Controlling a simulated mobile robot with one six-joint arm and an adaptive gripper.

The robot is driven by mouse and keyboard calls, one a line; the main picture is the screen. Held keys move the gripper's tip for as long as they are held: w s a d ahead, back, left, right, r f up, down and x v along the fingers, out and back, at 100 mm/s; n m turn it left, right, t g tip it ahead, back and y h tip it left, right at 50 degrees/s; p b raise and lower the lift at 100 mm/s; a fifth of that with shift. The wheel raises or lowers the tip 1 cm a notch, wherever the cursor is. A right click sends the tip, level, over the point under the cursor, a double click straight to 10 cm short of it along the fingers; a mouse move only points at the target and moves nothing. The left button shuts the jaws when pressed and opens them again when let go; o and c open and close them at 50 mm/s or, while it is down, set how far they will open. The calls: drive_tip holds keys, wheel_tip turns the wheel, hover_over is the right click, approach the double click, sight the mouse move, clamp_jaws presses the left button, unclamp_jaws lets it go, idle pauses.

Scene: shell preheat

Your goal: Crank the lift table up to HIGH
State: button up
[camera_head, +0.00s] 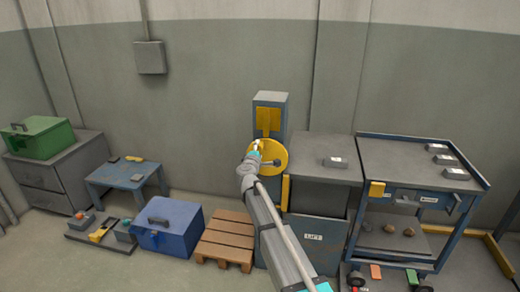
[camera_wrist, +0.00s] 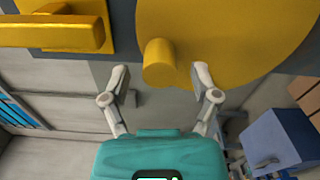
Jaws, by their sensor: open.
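The lift table (camera_head: 313,199) is a grey block with a dark top and a LIFT label. At its left stands a blue post (camera_head: 281,99) with a round yellow crank wheel (camera_head: 275,151). The wheel fills the upper right of the wrist view (camera_wrist: 235,35), with a yellow peg handle (camera_wrist: 159,62) sticking out. My gripper (camera_wrist: 160,72) is open, its two fingers apart on either side of the peg's near end. I cannot tell whether they touch it. In the head view my gripper (camera_head: 254,147) overlaps the wheel's left side and hides part of it.
A yellow bracket (camera_wrist: 55,33) sits beside the wheel. A small grey block (camera_head: 335,162) lies on the table top. A blue cart (camera_head: 405,150) stands to the right. A wooden pallet (camera_head: 226,238), a blue box (camera_head: 168,227) and a low blue table (camera_head: 128,174) are to the left.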

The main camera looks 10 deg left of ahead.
drive_tip(key=s, duration=0.9)
drive_tip(key=shift+s, duration=0.4)
